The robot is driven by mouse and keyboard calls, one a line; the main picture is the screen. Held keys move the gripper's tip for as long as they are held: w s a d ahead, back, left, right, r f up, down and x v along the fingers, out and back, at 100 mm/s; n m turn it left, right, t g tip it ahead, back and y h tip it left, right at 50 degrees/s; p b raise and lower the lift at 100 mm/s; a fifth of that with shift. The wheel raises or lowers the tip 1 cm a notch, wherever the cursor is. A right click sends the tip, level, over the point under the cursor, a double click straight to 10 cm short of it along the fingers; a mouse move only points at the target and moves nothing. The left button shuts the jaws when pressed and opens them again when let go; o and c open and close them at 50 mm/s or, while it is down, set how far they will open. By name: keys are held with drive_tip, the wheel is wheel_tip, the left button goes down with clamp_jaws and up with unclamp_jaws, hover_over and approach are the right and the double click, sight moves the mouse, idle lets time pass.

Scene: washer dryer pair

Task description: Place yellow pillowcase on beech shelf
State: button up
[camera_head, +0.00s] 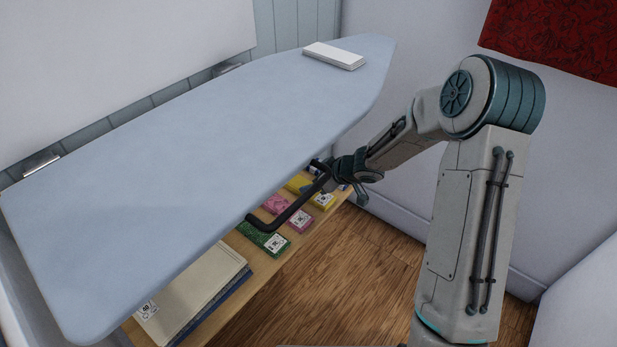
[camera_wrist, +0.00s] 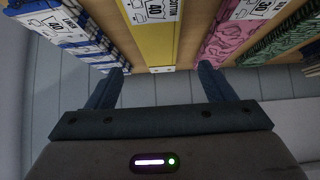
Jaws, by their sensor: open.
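The yellow pillowcase (camera_wrist: 152,42) is folded flat with a white label on top, lying on pale wood. In the head view, yellow cloth (camera_head: 322,201) shows under the ironing board, partly covered by a dark bar. My gripper (camera_wrist: 163,72) is open and empty. Its fingers point at the yellow pillowcase's near edge, one on each side, and do not visibly hold it. The wooden shelf (camera_head: 240,290) is pale, beech-like, and partly hidden by the board.
Pink (camera_head: 300,219) and green (camera_head: 263,238) folded cloths lie nearer on the shelf. Blue-striped cloth (camera_wrist: 60,35) lies beside the yellow. A cream folded stack (camera_head: 200,290) is at the near end. The ironing board (camera_head: 200,140) overhangs the shelf and carries a white folded item (camera_head: 334,55).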

drive_tip(key=s+d+r+m+h+p, duration=0.1)
drive_tip(key=s+d+r+m+h, duration=0.2)
drive_tip(key=s+d+r+h, duration=0.35)
drive_tip(key=s+d+r+m+h+p, duration=0.1)
drive_tip(key=s+d+r+m+h, duration=0.25)
drive_tip(key=d+r, duration=0.6)
drive_tip(key=s+a+r+m+g+y, duration=0.1)
drive_tip(key=s+m+g, duration=0.1)
drive_tip(key=s, duration=0.8)
drive_tip(key=s+a+r+m+g+y, duration=0.1)
drive_tip(key=s+r+g+y, duration=0.1)
drive_tip(key=s, duration=0.8)
drive_tip(key=shift+s+m, duration=0.15)
drive_tip(key=shift+m, duration=0.2)
